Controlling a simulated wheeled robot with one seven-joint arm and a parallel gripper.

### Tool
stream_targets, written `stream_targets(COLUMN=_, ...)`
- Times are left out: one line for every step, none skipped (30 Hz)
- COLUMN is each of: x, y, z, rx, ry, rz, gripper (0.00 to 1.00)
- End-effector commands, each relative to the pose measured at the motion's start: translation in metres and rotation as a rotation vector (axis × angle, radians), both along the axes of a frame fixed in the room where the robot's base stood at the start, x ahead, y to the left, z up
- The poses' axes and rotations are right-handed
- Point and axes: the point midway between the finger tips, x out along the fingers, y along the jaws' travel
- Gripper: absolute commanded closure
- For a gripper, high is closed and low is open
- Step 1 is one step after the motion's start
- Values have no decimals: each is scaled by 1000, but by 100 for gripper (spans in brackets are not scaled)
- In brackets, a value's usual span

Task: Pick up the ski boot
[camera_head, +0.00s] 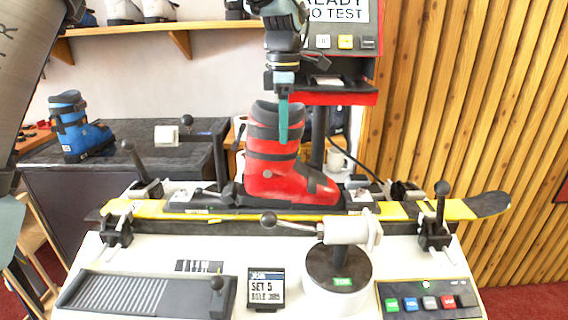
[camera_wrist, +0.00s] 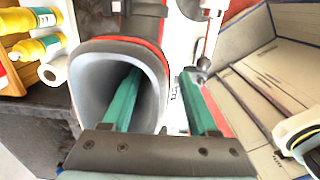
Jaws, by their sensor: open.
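The red ski boot (camera_head: 272,160) with dark straps stands upright on the ski in the middle of the bench, toe to the right. My gripper (camera_head: 284,122) comes down from above at the boot's cuff. In the wrist view the boot's open top (camera_wrist: 120,75) shows grey lining and a red rim. My gripper's teal fingers (camera_wrist: 160,105) are open, one finger inside the boot's opening and the other outside it, with the cuff wall between them. I cannot tell whether either finger touches the wall.
The yellow and black ski (camera_head: 400,211) lies in clamps across the white bench. A lever with a pale cylinder (camera_head: 345,231) stands in front of the boot. A blue boot (camera_head: 78,128) stands on the dark counter at left. A test machine (camera_head: 325,60) is behind.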

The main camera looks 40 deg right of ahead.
Motion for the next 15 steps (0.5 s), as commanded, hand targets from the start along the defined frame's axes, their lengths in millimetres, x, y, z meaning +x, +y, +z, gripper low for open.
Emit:
stream_targets(x=0, y=0, z=-4, rx=2, ry=1, rz=0, gripper=40)
stream_targets(x=0, y=0, z=-6, rx=1, ry=1, rz=0, gripper=40)
stream_targets(x=0, y=0, z=-8, rx=1, ry=1, rz=0, gripper=40)
stream_targets(x=0, y=0, z=-9, rx=0, ry=0, rz=0, gripper=40)
stream_targets(x=0, y=0, z=-9, rx=0, ry=0, rz=-1, gripper=40)
stream_targets(x=0, y=0, z=-9, rx=0, ry=0, rz=-1, gripper=40)
stream_targets(x=0, y=0, z=-9, rx=0, ry=0, rz=-1, gripper=40)
stream_targets(x=0, y=0, z=-9, rx=0, ry=0, rz=-1, gripper=40)
stream_targets(x=0, y=0, z=-9, rx=0, ry=0, rz=-1, gripper=40)
stream_targets(x=0, y=0, z=-9, rx=0, ry=0, rz=-1, gripper=41)
stream_targets(x=0, y=0, z=-9, rx=0, ry=0, rz=-1, gripper=45)
stream_targets(x=0, y=0, z=-9, rx=0, ry=0, rz=-1, gripper=49)
stream_targets(x=0, y=0, z=-9, rx=0, ry=0, rz=-1, gripper=53)
stream_targets(x=0, y=0, z=-9, rx=0, ry=0, rz=-1, gripper=56)
stream_targets(x=0, y=0, z=-9, rx=0, ry=0, rz=-1, gripper=61)
